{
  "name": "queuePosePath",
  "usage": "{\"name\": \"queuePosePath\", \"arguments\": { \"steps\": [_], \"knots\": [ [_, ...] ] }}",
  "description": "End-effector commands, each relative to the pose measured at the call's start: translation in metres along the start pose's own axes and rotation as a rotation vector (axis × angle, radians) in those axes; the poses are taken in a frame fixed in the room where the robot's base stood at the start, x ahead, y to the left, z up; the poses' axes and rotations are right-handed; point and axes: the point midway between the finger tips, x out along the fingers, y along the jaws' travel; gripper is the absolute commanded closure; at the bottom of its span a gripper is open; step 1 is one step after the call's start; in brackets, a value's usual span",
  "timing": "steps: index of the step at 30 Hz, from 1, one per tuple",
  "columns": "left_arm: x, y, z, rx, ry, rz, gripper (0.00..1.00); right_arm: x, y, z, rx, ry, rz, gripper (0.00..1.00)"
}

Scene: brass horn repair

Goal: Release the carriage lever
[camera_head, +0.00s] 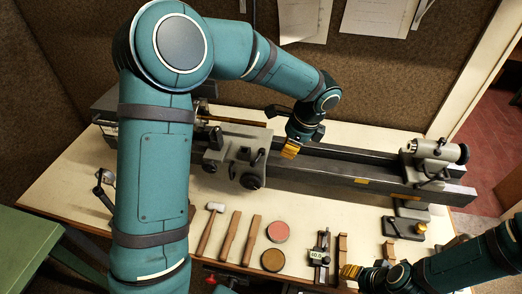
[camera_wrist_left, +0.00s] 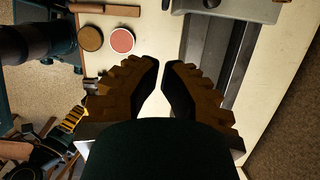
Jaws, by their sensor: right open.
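The grey carriage (camera_head: 236,155) sits on the lathe bed at the centre left in the head view. It has dark knobs and a short dark lever (camera_head: 257,159) on its right side; I cannot tell for certain that this is the carriage lever. My left gripper (camera_head: 290,149) hangs over the bed to the right of the carriage, apart from it. In the left wrist view its fingers (camera_wrist_left: 160,85) are partly apart, with bare table visible between them and nothing held. My right gripper (camera_head: 350,271) is open near the bench's front edge, beside the small tools.
The long dark bed (camera_head: 330,183) carries a grey tailstock (camera_head: 432,157) at its right. A mallet (camera_head: 210,225), wooden-handled tools, a pink tin (camera_head: 278,231), a brown tin (camera_head: 272,260) and a caliper-like gauge (camera_head: 320,252) lie in front. The bench between bed and tools is clear.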

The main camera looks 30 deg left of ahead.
Motion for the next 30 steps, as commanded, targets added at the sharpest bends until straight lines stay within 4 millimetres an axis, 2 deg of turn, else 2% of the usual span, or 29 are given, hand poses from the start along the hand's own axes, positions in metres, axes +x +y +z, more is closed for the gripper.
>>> {"name": "queuePosePath", "arguments": {
  "steps": [3, 8, 17, 21, 24, 30],
  "knots": [
    [-0.001, -0.001, 0.004, 0.009, -0.015, -0.003, 1.0, -0.001, 0.0, 0.0, 0.001, 0.0, 0.0, 0.53],
    [0.018, -0.001, 0.004, 0.009, -0.015, 0.001, 1.0, -0.001, 0.0, 0.0, 0.001, -0.001, 0.0, 0.53],
    [0.078, -0.001, 0.004, 0.008, -0.013, 0.0, 1.0, 0.004, 0.002, 0.001, 0.001, 0.0, 0.0, 0.53],
    [0.103, -0.001, 0.003, 0.006, -0.013, 0.0, 1.0, 0.022, 0.009, 0.004, 0.004, 0.001, 0.001, 0.53],
    [0.105, -0.001, 0.02, 0.004, -0.013, -0.001, 1.0, 0.019, 0.008, 0.003, 0.004, 0.001, 0.002, 0.53],
    [0.113, -0.001, 0.036, 0.005, -0.012, -0.002, 1.0, 0.018, 0.008, 0.003, 0.004, 0.003, 0.001, 0.53]
  ]
}}
